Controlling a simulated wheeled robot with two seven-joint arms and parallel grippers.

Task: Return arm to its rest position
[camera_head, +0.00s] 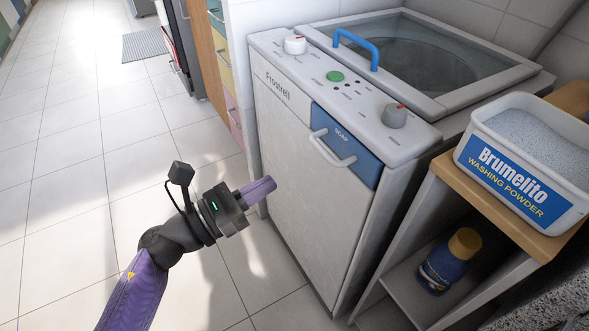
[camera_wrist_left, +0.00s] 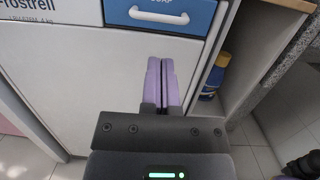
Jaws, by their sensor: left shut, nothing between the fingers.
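My left gripper (camera_head: 262,190) comes in from the lower left in the head view, in front of the washing machine (camera_head: 300,140). Its purple fingers are together and hold nothing. In the left wrist view the closed fingers (camera_wrist_left: 161,80) point toward the machine's white front, below the blue soap drawer (camera_wrist_left: 190,15). I cannot tell the exact gap to the panel. My right gripper does not show in either view.
The blue soap drawer (camera_head: 345,145) looks shut, and the top lid (camera_head: 410,50) is down. At right, a shelf (camera_head: 480,205) bears a tub of washing powder (camera_head: 525,160), with a blue bottle (camera_head: 447,265) below. Floor tiles (camera_head: 75,190) at left are clear.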

